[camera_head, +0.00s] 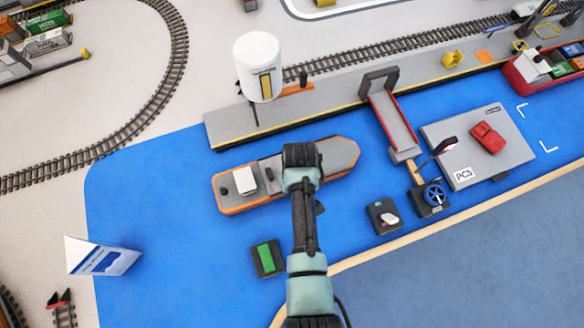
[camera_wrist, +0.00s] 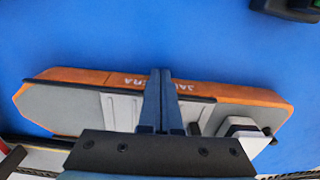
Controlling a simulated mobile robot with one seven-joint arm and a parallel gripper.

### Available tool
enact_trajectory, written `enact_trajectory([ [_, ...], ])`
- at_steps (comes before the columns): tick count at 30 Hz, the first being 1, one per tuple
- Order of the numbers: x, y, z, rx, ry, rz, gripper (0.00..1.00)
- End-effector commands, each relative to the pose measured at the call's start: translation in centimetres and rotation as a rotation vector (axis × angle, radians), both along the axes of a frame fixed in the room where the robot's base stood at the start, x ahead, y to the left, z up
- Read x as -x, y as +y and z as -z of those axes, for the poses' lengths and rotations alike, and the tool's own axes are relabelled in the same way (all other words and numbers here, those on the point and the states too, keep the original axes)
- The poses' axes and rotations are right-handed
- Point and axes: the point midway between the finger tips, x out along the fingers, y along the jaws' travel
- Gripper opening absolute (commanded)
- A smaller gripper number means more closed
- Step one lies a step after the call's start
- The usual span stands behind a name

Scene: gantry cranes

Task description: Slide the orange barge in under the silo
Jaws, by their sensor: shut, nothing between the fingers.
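The orange barge (camera_head: 341,160) has an orange hull, a grey deck and a white cabin (camera_head: 244,180) at its left end. It lies on the blue water, slightly tilted in the picture, below the quay edge. The white silo (camera_head: 258,62) stands on the quay, up and left of the barge's middle. My gripper (camera_head: 303,156) is over the barge's middle and hides part of it. In the wrist view my gripper (camera_wrist: 161,72) is shut and empty, its fingertips overlapping the lettered hull side (camera_wrist: 110,78). I cannot tell whether they touch it.
The grey quay (camera_head: 225,128) runs behind the barge, with a red-sided ramp (camera_head: 392,118) to the right.

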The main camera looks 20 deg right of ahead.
Motion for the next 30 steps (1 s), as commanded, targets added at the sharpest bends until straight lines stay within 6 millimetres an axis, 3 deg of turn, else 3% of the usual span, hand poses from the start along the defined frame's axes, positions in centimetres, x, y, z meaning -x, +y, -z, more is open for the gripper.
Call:
enact_trajectory([
  [30,-5.3,0.4,0.1,0.001,-0.005,-0.001,0.0],
])
